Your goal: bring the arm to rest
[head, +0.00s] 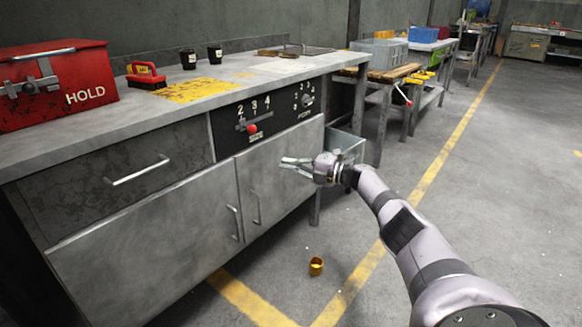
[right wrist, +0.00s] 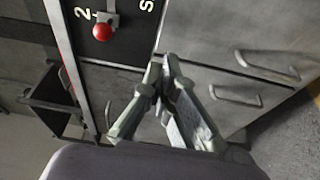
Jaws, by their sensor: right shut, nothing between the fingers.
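My right arm (head: 400,228) reaches in from the lower right in the head view. Its gripper (head: 284,163) is in front of the right cabinet door (head: 285,165) of the grey bench. In the right wrist view the gripper (right wrist: 164,62) has its fingertips together with nothing between them. The red-knobbed lever (right wrist: 102,30) shows beyond the fingertips there, apart from them. In the head view the lever (head: 252,128) sits on the black control panel (head: 225,130). My left gripper is out of view.
A red HOLD box (head: 75,85), a red brush (head: 146,76) and two dark cups (head: 215,53) stand on the bench top. A grey bin (head: 345,143) is behind my gripper. A small brass cup (head: 316,266) lies on the floor. The floor at right is clear.

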